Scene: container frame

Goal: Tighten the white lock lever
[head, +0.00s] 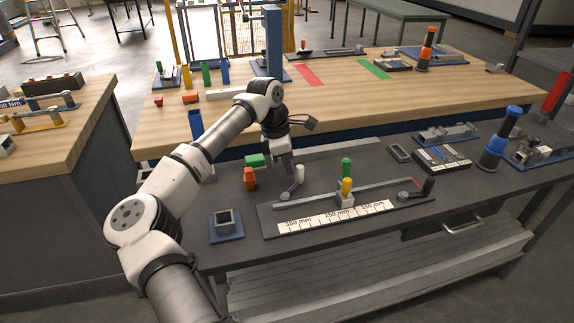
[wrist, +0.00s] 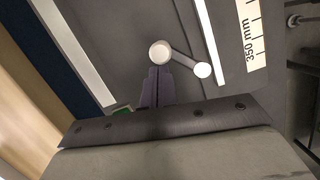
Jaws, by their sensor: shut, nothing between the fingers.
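The white lock lever (head: 298,175) stands at the left end of the dark fixture plate. It has an upright white knob and a grey arm running to a round pivot at the front left. In the wrist view its larger white round end (wrist: 160,50) lies just beyond my fingertips, and the arm slants to a smaller round end at the right. My gripper (head: 288,166) points down just behind and left of the knob; its fingers (wrist: 158,75) are together and empty. I cannot tell whether they touch the knob.
The fixture has a white millimetre scale (head: 335,217), a rail with a yellow-topped slider (head: 346,190) and a dark post (head: 428,187) at right. A green block (head: 255,160) and an orange piece (head: 250,178) stand close left of my gripper. A blue-based socket (head: 226,226) sits front left.

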